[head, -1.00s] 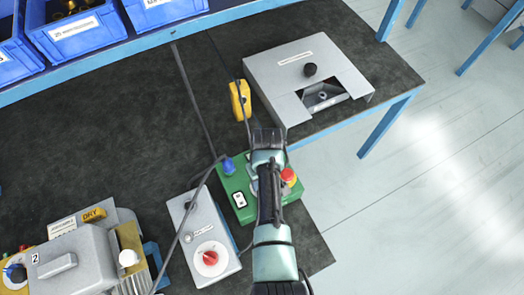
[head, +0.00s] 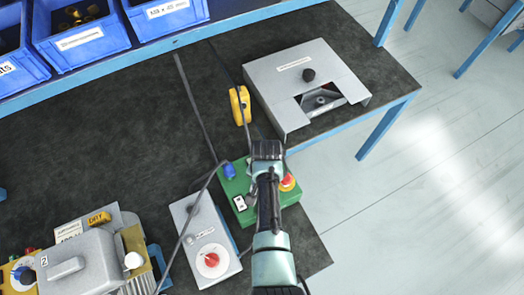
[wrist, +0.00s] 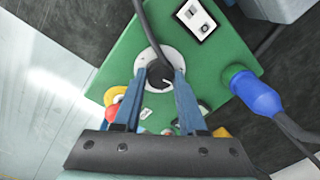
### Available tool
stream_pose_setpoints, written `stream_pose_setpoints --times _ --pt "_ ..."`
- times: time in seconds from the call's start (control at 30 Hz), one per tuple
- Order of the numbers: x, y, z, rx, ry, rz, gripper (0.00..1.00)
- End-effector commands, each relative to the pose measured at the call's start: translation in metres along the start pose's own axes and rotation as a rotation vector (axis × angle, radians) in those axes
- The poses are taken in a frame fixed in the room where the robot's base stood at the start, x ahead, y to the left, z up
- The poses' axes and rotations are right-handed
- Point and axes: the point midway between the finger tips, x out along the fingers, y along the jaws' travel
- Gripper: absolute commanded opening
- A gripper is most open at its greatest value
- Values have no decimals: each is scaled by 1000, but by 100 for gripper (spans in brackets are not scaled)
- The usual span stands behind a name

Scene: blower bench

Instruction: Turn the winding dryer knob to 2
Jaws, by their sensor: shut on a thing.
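A green box (head: 238,186) stands near the front right corner of the bench. It also shows in the wrist view (wrist: 110,60). On it is a round white dial (wrist: 171,57) with a dark knob (wrist: 158,72) in the middle. My gripper (wrist: 160,78) is over this dial, its two blue fingers closed on the knob. The fingers and a dark cable hide much of the knob, so its pointer and the dial numbers cannot be read. In the head view my gripper (head: 267,152) hides the dial.
The green box carries a red stop button (head: 287,182) and a blue plug (head: 229,170). A grey box with a red knob (head: 211,259) stands left, a grey housing (head: 275,85) behind, a yellow pendant (head: 240,105) between. A grey motor (head: 85,262) is at lower left.

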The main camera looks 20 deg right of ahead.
Motion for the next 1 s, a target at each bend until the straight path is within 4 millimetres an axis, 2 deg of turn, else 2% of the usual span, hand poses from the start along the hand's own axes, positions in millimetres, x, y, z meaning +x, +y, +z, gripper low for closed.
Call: stream_pose_setpoints --times 0.7,1.0 --pt "-2 -1 0 675 34 -4 0" --pt "-2 -1 0 904 45 -3 0"
